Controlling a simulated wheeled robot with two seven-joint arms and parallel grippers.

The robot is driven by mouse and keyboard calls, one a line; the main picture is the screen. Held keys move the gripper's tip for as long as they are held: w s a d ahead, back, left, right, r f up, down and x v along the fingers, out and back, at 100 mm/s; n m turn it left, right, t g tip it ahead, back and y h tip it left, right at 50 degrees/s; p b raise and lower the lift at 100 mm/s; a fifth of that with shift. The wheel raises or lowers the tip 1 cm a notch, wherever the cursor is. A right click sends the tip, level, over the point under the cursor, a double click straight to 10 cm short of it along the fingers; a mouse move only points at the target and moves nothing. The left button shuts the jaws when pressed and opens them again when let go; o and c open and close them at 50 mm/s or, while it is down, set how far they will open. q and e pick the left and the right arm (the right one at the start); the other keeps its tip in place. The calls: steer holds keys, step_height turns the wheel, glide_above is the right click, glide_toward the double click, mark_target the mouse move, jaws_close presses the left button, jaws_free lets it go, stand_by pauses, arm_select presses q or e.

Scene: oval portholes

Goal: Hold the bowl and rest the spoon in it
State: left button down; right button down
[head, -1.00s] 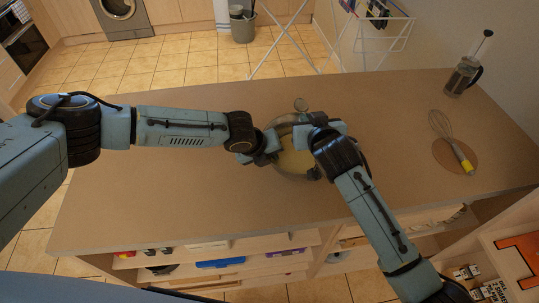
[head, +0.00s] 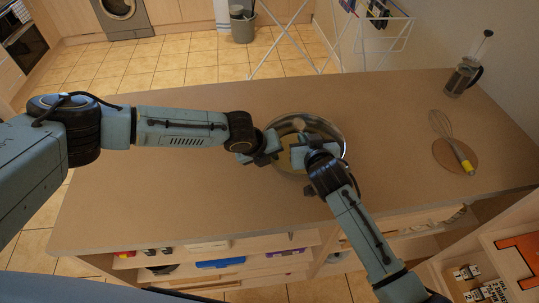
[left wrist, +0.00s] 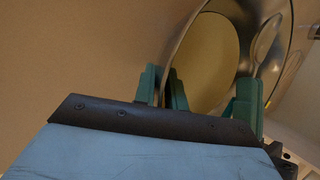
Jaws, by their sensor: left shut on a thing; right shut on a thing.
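The shiny metal bowl (head: 334,131) stands on the counter, with a yellowish patch inside. My left gripper (head: 268,148) is shut on its left rim. In the left wrist view the bowl (left wrist: 190,50) passes between the fingers of my left gripper (left wrist: 205,98). My right gripper (head: 312,147) is over the bowl's right side and hides part of it. It is shut on the spoon (head: 299,125), whose rounded end shows inside the bowl's outline near the far rim. The spoon's handle is mostly hidden by the gripper. I cannot tell whether the spoon touches the bowl.
A whisk (head: 452,140) lies across a round brown board (head: 450,156) on the right. A French press (head: 463,77) stands at the back right corner. The counter (head: 170,195) is clear on the left. Open shelves (head: 215,262) hold items below its front edge.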

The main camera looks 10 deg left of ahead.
steer(key=shift+f, duration=0.65)
steer(key=c, duration=1.5)
jaws_free()
steer(key=shift+r, duration=0.1)
steer(key=v, duration=1.2)
arm_select(q)
steer(key=c, duration=1.4)
jaws_free()
steer(key=shift+o, duration=0.2)
steer(key=shift+r, duration=0.1)
